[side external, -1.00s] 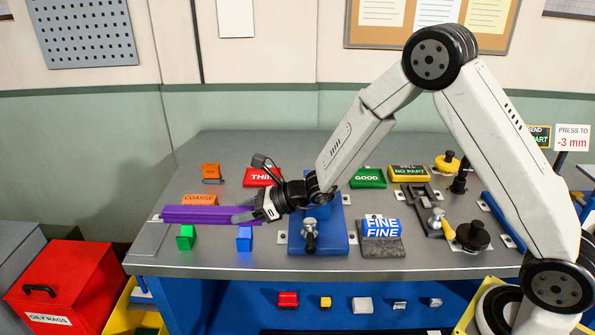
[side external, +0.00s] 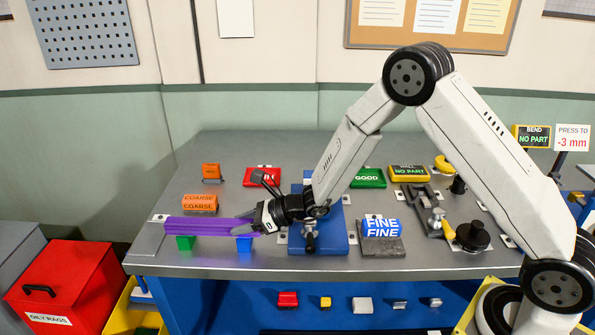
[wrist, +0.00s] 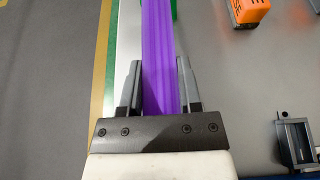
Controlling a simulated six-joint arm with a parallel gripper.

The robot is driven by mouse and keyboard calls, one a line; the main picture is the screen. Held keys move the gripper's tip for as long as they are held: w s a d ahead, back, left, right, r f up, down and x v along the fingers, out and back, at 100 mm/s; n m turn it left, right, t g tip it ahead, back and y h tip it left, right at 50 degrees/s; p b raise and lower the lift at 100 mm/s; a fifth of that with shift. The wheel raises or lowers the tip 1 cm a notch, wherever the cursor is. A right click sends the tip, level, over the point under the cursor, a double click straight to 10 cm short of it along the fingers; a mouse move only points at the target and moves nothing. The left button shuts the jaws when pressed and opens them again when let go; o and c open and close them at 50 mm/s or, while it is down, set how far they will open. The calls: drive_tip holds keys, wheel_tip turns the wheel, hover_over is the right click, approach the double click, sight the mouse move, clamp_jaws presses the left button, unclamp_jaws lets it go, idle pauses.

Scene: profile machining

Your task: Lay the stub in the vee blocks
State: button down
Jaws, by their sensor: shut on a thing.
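The stub is a long purple profile (side external: 205,227), level and running left to right at the front left of the bench. My gripper (side external: 249,224) is shut on its right end; in the wrist view the stub (wrist: 159,60) runs between my two fingers (wrist: 158,85). The vee blocks are a green block (side external: 186,243) on the left and a blue block (side external: 244,245) on the right. The stub is right over both and hides their tops. I cannot tell whether it touches them.
A red block (side external: 262,176) and a green GOOD block (side external: 368,178) are farther back.

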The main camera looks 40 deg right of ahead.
drive_tip(key=shift+c, duration=1.4)
unclamp_jaws()
drive_tip(key=shift+f, duration=0.1)
drive_tip(key=shift+r, duration=0.2)
drive_tip(key=shift+s+d+r, duration=0.1)
drive_tip(key=shift+s+d, duration=0.1)
drive_tip(key=shift+d, duration=0.05)
drive_tip(key=v, duration=1.1)
drive_tip(key=shift+s+d+r, duration=0.1)
drive_tip(key=shift+s, duration=0.05)
